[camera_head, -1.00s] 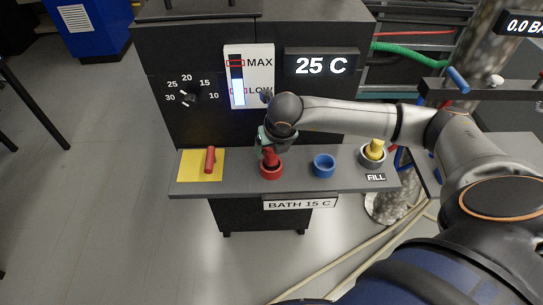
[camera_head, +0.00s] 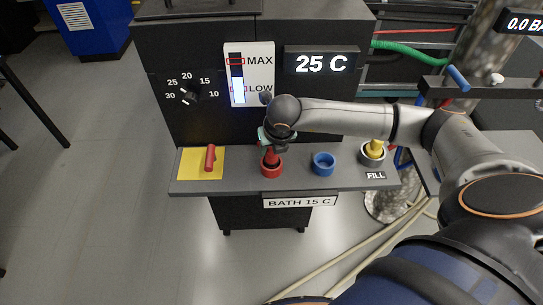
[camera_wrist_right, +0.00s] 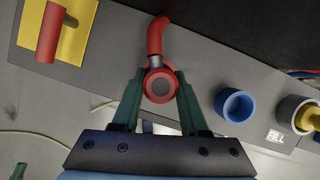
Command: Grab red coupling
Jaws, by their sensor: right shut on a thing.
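The red coupling (camera_head: 270,157) is at the red ring socket (camera_head: 272,170) on the grey shelf. My right gripper (camera_head: 271,146) is above that socket, pointing down, and shut on the coupling. In the right wrist view the green fingers (camera_wrist_right: 160,98) stand on both sides of the round red coupling (camera_wrist_right: 160,85); a curved red piece runs up behind it. Whether the coupling is seated in the socket or lifted clear cannot be told.
A blue ring socket (camera_head: 323,165) stands empty right of the red one. A grey socket (camera_head: 370,160) by the FILL label holds a yellow piece (camera_head: 376,149). The black panel (camera_head: 210,125) with dial and level gauge rises behind the shelf (camera_head: 240,183).

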